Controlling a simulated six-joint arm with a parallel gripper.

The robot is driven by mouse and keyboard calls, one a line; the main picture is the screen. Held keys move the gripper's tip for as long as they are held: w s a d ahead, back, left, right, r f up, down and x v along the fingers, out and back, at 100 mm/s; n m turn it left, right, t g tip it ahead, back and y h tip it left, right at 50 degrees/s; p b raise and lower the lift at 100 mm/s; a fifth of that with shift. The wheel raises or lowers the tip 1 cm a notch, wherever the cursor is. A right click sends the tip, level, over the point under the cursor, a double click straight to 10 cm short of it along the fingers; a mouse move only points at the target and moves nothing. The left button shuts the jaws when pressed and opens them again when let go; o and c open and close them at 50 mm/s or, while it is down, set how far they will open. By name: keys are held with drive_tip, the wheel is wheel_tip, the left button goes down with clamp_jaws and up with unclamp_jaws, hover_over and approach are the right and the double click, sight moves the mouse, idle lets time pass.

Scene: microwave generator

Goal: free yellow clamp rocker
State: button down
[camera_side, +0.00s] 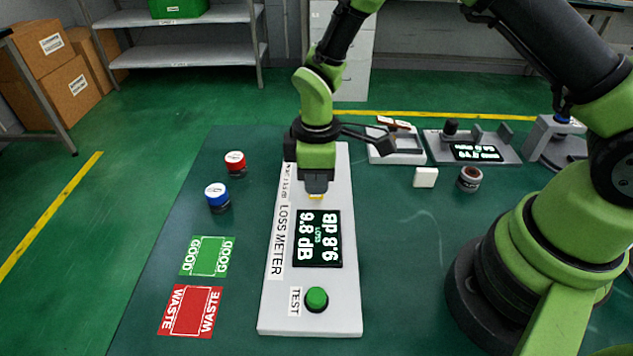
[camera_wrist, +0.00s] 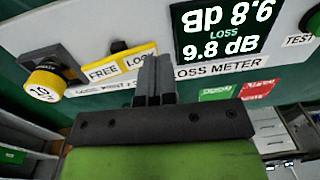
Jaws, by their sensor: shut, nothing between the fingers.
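The yellow clamp rocker (camera_wrist: 120,64), marked FREE and LOCK, sits on the light grey loss meter (camera_side: 275,310). In the wrist view my gripper (camera_wrist: 155,65) is at the LOCK end, its two dark fingers together and empty. I cannot tell whether the fingertips touch the rocker, or which way it is tipped. In the side view my gripper (camera_side: 316,188) points down over the meter, just beyond its display, and hides most of the rocker; only a bit of yellow shows at the tips.
The meter's display (camera_side: 318,240) reads 9.8 dB. A green TEST button (camera_side: 317,298) is at the near end. A yellow-topped knob (camera_wrist: 43,80) stands beyond FREE. Red (camera_side: 235,162) and blue-capped (camera_side: 217,196) jars stand left. GOOD (camera_side: 207,257) and WASTE (camera_side: 191,311) mats lie flat.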

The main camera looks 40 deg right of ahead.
drive_tip(key=shift+r, duration=0.1)
wheel_tip(320, 180, up, 14)
drive_tip(key=s+a, duration=0.2)
drive_tip(key=shift+s, duration=0.15)
idle(0.4)
drive_tip(key=shift+a, duration=0.1)
